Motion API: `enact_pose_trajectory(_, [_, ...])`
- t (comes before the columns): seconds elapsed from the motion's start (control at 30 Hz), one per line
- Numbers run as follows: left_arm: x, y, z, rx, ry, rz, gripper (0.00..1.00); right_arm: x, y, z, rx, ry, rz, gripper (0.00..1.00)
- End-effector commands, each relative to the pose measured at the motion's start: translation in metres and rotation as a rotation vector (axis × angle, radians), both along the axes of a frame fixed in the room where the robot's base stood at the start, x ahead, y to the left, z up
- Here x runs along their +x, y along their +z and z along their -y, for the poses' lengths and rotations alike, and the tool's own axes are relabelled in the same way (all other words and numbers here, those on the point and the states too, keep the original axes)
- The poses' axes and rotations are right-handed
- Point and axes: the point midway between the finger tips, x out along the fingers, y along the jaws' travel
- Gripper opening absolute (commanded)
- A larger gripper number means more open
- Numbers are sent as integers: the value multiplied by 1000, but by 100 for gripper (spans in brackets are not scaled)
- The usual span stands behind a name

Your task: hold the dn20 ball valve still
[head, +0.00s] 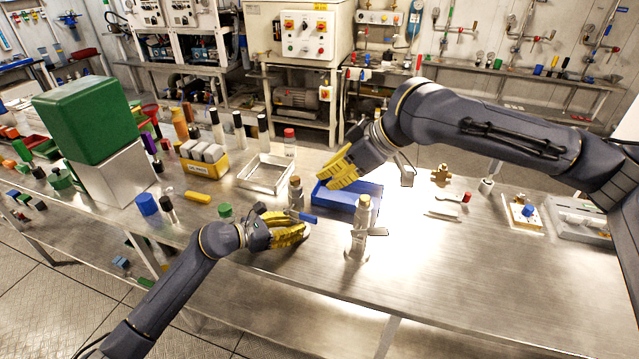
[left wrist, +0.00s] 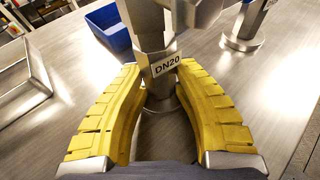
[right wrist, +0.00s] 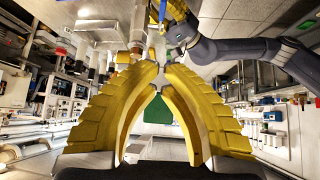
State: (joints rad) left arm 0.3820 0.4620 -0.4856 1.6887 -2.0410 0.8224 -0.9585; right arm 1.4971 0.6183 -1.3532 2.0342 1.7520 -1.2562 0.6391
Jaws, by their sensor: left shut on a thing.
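The DN20 ball valve (head: 296,196) is a grey metal piece with a brownish top and a blue lever (head: 310,217). It stands upright on the steel table. Its DN20 label (left wrist: 166,66) faces the left wrist camera. My left gripper (head: 292,232) is shut around the valve's lower body, one yellow finger on each side; the base is partly hidden. My right gripper (head: 338,172) is above the blue tray, apart from the valve. In the right wrist view its fingertips (right wrist: 160,70) come together with nothing seen held, and a brown-topped piece (right wrist: 124,55) shows beyond them.
A second valve (head: 359,240) with a grey lever stands to the right. The blue tray (head: 337,199) is behind, with a metal tray (head: 266,174) and yellow bin (head: 205,165) to the left. The right front of the table is clear.

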Motion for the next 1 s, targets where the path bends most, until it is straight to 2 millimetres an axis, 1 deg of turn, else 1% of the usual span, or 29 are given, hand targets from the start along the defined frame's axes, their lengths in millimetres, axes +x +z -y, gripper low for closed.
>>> enact_pose_trajectory(0.03, [-4,-9,1,6,-5,-18,0,-1,4,4,-1,-2,2,0])
enact_pose_trajectory(0.23, [-4,-9,1,6,-5,-18,0,-4,13,10,0,-1,1,0])
enact_pose_trajectory(0.57, [-4,-9,1,6,-5,-18,0,-5,14,11,0,0,0,0])
enact_pose_trajectory(0.6, [-4,-9,1,6,-5,-18,33,-5,14,11,0,0,0,0])
enact_pose_trajectory(0.8, [-4,-9,1,6,-4,-17,56,-5,14,11,0,0,0,0])
enact_pose_trajectory(1.0, [-3,-8,-1,7,0,-15,56,-5,14,11,0,0,0,0])
